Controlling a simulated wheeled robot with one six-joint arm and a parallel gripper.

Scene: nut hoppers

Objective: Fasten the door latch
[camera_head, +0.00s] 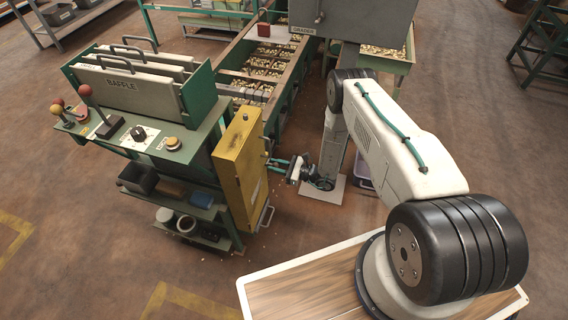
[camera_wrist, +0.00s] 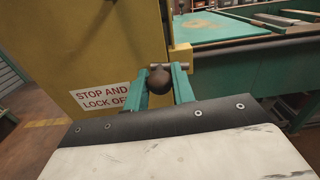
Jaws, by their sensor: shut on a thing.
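The yellow door (camera_head: 240,150) is on the side of the green control stand, and it fills the left of the wrist view (camera_wrist: 100,50), with a "STOP AND LOCK OFF" sign (camera_wrist: 103,97). The latch shows in the wrist view as a dark round knob (camera_wrist: 159,80) with a short metal bar (camera_wrist: 168,66) behind it, near the door's right edge. My gripper (camera_wrist: 159,88) has its two teal fingers shut on the knob, one on each side. In the head view my gripper (camera_head: 277,162) meets the door's right side; the latch is too small to read there.
The green control stand (camera_head: 205,130) carries levers and knobs on top and bins on lower shelves. A long green trough (camera_head: 262,65) with nuts runs behind the door. A metal handle (camera_head: 266,217) sticks out low by the door. Open floor (camera_head: 110,240) lies at front left.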

